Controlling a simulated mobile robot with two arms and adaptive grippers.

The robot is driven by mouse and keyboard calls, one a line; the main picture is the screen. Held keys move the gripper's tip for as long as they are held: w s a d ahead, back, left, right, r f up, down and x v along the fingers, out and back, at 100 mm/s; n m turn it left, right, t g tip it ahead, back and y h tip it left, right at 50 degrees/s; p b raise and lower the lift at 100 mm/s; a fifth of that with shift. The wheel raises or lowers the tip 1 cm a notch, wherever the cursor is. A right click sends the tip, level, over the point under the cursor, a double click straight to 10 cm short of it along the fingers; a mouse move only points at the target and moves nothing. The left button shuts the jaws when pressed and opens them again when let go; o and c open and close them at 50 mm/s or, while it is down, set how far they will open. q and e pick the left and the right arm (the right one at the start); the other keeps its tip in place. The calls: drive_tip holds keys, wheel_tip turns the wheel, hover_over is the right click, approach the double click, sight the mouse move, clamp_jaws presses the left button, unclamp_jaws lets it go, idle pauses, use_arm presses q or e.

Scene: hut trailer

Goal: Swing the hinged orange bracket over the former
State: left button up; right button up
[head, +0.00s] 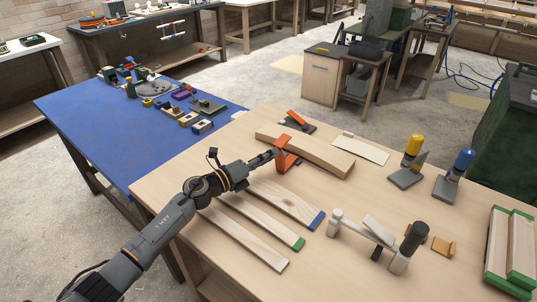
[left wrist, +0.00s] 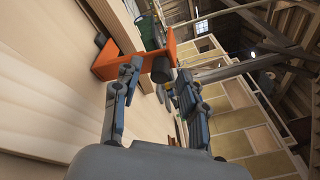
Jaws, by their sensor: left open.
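The hinged orange bracket (head: 286,160) stands at the near left side of the former, a long curved wooden piece (head: 325,153) lying on the light wooden table. My left gripper (head: 275,154) is at the bracket, reaching in from the left. In the left wrist view the orange bracket (left wrist: 122,40) is close ahead, with an orange arm ending in a dark round knob (left wrist: 162,69). The open fingers of my left gripper (left wrist: 157,82) lie on either side of the knob's line; contact cannot be made out. My right gripper is not seen.
A second orange piece on a dark base (head: 298,122) sits at the former's far side. Boards with coloured ends (head: 285,202) lie in front. Yellow-topped (head: 411,160) and blue-topped (head: 455,175) tools stand right. A blue table (head: 105,125) with small parts adjoins at left.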

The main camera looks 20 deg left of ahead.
use_arm(q)
drive_tip(key=shift+w+d, duration=0.2)
drive_tip(key=shift+w, duration=0.15)
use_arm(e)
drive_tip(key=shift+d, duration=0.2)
use_arm(q)
clamp_jaws()
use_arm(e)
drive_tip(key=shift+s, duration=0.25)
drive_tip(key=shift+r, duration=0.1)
